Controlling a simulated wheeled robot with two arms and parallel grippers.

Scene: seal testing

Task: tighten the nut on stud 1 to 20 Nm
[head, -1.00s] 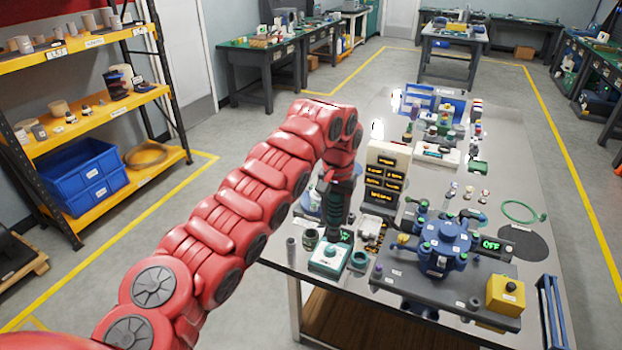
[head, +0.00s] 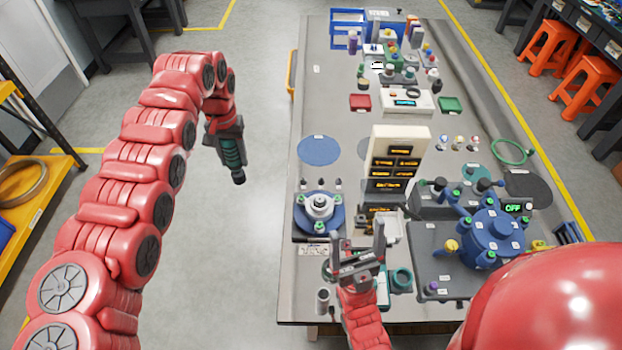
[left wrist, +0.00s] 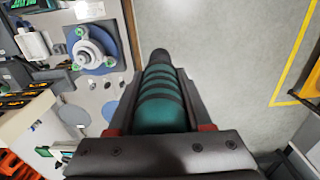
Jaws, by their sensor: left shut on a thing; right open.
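My left gripper (head: 215,118) is shut on a dark tool with a teal banded grip (head: 232,153). The tool's black nose points down, over the floor left of the table. It also shows in the left wrist view (left wrist: 163,105). A round blue flange fixture (head: 319,212) with a metal hub and small green-topped studs stands at the table's left side; it shows in the left wrist view too (left wrist: 92,48). I cannot read which stud is 1. My right gripper (head: 358,238) is open and empty, fingers up, at the table's front, just right of the flange fixture.
A blue housing (head: 491,238) with several studs stands at the right, beside a green "OFF" display (head: 513,208). A cream display panel (head: 399,152) stands mid-table. Floor left of the table is clear.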

